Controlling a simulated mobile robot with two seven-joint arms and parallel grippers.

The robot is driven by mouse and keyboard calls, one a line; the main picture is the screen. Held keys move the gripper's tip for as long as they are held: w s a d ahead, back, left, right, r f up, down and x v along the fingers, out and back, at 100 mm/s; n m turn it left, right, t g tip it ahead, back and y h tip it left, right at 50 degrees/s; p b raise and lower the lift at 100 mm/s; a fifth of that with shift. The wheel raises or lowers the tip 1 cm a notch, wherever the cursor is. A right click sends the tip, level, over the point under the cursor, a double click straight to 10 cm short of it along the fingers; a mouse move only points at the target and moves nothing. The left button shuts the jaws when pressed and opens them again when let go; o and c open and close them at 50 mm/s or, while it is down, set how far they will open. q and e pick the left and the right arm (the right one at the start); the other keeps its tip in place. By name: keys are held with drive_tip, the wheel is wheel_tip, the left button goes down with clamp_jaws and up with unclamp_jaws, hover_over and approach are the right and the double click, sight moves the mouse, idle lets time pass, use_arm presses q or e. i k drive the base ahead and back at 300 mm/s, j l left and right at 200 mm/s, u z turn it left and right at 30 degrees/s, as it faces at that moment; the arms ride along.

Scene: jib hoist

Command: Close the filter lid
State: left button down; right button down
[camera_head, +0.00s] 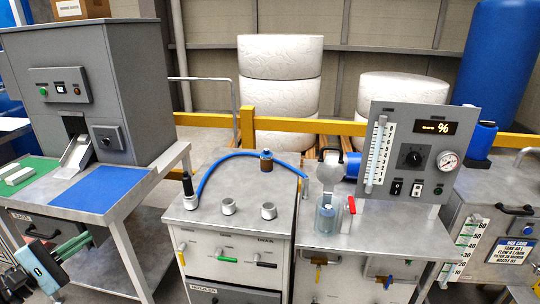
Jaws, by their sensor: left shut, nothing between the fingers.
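The filter (326,217) is a small clear, bluish cylinder standing on the grey metal bench near the centre right. A round grey lid (330,158) stands raised above and behind it, so the filter's top looks uncovered. A red lever (351,204) is beside the filter on its right. My left gripper (82,240) is at the lower left, shut and empty, in front of the left table and far from the filter. My right gripper is not in view.
A control panel (418,150) with gauge and switches stands right of the filter. A blue hose (222,161) arches over the drawer cabinet (230,245), which carries small metal cups and a dark bottle (266,161). A grey machine (95,90) stands on the left table.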

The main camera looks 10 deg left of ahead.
sight(330, 171)
drive_tip(key=i+j, duration=1.3)
drive_tip(key=j, duration=0.15)
drive_tip(key=j+z, duration=0.1)
drive_tip(key=z, duration=2.45)
drive_tip(key=i+j, duration=0.05)
